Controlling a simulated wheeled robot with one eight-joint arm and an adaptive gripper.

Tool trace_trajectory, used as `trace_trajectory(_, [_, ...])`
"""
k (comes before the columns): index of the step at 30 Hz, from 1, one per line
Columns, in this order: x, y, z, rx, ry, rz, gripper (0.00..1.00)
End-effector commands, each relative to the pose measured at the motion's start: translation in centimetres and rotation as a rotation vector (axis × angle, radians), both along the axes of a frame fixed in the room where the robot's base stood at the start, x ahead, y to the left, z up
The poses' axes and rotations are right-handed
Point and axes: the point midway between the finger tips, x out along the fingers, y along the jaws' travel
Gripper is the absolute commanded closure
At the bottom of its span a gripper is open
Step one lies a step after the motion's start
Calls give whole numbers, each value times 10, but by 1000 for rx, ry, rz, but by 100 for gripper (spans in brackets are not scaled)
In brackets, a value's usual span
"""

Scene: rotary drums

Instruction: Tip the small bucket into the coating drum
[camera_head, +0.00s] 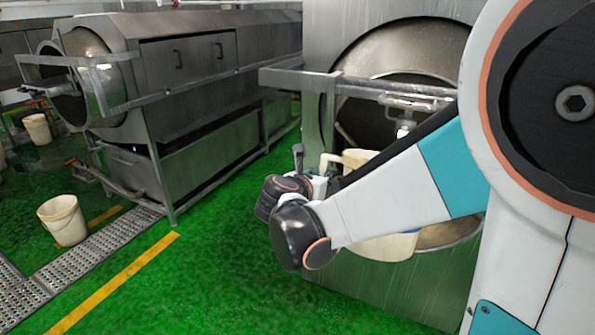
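The coating drum (432,48) is a steel machine with a large round opening, at the right behind my arm. A cream small bucket (360,157) with a handle at its left shows just above my forearm, in front of the opening. My gripper (318,168) is at that handle, partly hidden behind my wrist; whether its fingers are closed on the handle is unclear. A cream rounded surface (387,247) also shows below my forearm. My arm hides what lies between, so I cannot tell if it is the same bucket. The bucket's contents are hidden.
A steel bar (350,84) crosses in front of the drum opening. Another drum machine (190,75) stands at the left. A white bucket (63,220) stands on the floor at the left near a metal grating (100,244). The green floor (215,260) in front is clear.

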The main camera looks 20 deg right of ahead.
Motion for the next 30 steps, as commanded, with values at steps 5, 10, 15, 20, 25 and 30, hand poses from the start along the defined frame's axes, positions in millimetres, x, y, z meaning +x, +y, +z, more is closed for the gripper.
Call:
trace_trajectory(5, [0, 0, -1, 5, 11, 1, 100])
trace_trajectory(10, [0, 0, -4, 15, 21, 1, 100])
trace_trajectory(15, [-1, 1, -6, 25, 31, 1, 100])
trace_trajectory(20, [-1, 1, -8, 35, 39, 1, 100])
trace_trajectory(25, [-1, 1, -11, 45, 49, 0, 100])
trace_trajectory(30, [-2, 2, -14, 55, 57, 0, 100])
